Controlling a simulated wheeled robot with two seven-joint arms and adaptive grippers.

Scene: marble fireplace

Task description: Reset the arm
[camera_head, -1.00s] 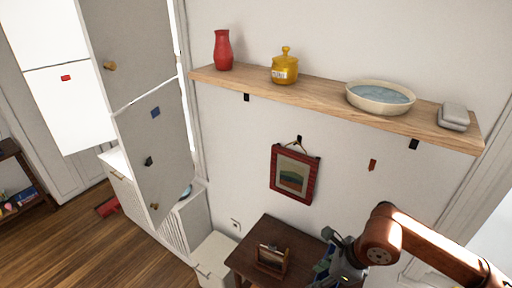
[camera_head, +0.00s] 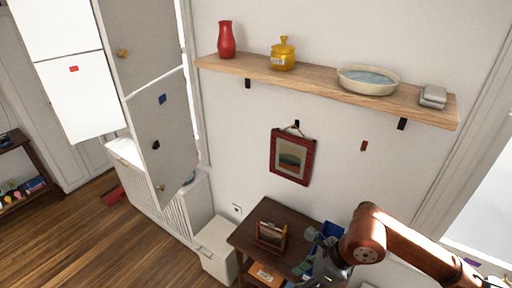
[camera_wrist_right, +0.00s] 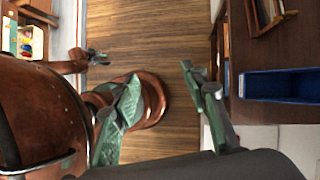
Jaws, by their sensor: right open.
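My right arm comes in from the lower right of the head view. Its right gripper (camera_head: 318,262) hangs in front of the right part of a small dark wooden table (camera_head: 285,222). In the wrist view the two green fingers of the right gripper (camera_wrist_right: 158,90) stand wide apart with nothing between them, above the wooden floor. My left gripper is outside the head view. A small gripper-like end (camera_wrist_right: 97,57) on a brown arm shows at the left of the wrist view, probably my left one. It is too small to tell whether it is open.
A wooden wall shelf (camera_head: 300,88) holds a red vase (camera_head: 226,40), a yellow jar (camera_head: 283,54) and a bowl (camera_head: 368,79). A wooden holder (camera_head: 271,236) stands on the table. A blue bin (camera_wrist_right: 280,86) is beside the right gripper. A white cabinet door (camera_head: 160,130) hangs open at left.

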